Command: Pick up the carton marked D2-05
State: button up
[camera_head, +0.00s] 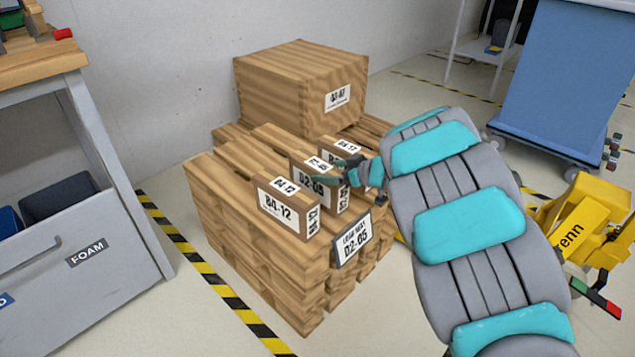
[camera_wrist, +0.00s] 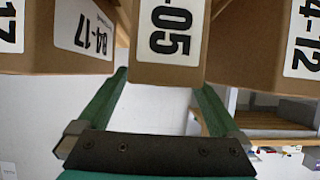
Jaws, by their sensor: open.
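The carton marked D2-05 (camera_head: 312,187) is a small brown box with white labels, standing on stacked wooden pallets (camera_head: 225,200). It stands between a carton marked B4-12 (camera_head: 284,217) and one marked 17 (camera_head: 347,148). My gripper (camera_head: 335,170) is at its right side in the head view, overlapping its label. In the wrist view the D2-05 carton (camera_wrist: 170,70) is at the top middle, a neighbour on each side. My open green fingers (camera_wrist: 162,85) point at it; their tips reach its lower edge, one to each side. I cannot tell whether they touch it.
A sign reading D2-05 (camera_head: 352,240) hangs on the pallet front. A large wooden box (camera_head: 290,90) stands behind. A grey FOAM cabinet (camera_head: 85,270) is at left, a blue covered cart (camera_head: 560,80) at back right and a yellow machine (camera_head: 585,225) at right.

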aim_at(319, 169)
jog(key=x, duration=0.5)
jog(key=shift+w+a+r, duration=0.1)
jog(key=shift+w+r, duration=0.05)
jog(key=shift+r, duration=0.05)
grip_shut()
dwell(0.6)
